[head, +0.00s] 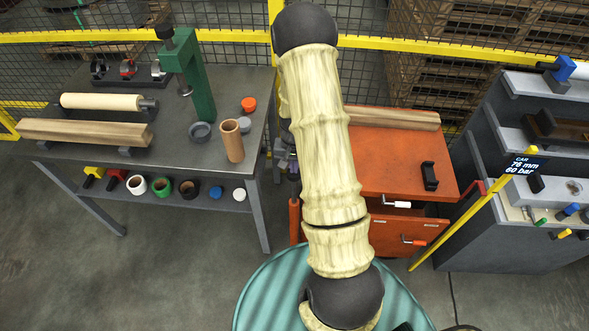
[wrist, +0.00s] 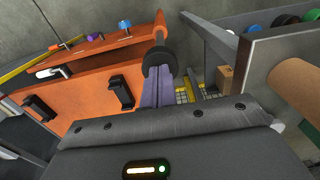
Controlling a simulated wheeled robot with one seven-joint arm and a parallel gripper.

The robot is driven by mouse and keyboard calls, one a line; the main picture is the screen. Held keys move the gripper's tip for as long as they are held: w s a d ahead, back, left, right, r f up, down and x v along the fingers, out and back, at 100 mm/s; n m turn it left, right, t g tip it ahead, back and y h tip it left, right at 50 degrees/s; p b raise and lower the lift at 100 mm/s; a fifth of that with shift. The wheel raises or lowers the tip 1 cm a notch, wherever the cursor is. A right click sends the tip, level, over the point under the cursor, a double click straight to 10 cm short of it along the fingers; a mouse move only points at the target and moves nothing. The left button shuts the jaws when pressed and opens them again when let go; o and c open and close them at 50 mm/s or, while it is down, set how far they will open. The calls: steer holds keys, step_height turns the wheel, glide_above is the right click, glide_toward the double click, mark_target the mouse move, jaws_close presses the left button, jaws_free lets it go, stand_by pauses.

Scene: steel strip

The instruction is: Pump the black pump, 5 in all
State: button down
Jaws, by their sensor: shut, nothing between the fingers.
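In the wrist view, the black pump (wrist: 159,57) shows as a round black knob on a thin grey rod that runs into an orange body. My gripper (wrist: 158,84) has its two purple-grey fingers together, with nothing between them. The fingertips are at the black knob; I cannot tell whether they touch it. In the head view my arm covers much of this spot. Only part of my gripper and an orange upright beside the orange cabinet (head: 385,160) show at the arm's left edge, and I cannot make out the knob there.
A grey workbench (head: 185,165) with a green press (head: 198,80) and a brown tube (head: 232,141) stands on the left. A grey stepped unit (head: 490,215) with a yellow post is on the right.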

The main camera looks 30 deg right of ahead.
steer(key=shift+f+b, duration=1.4)
steer(key=shift+f, duration=0.95)
steer(key=shift+r, duration=0.1)
steer(key=shift+r+p, duration=2.05)
steer(key=shift+r, duration=0.7)
step_height(320, 180, up, 7)
steer(key=p, duration=0.5)
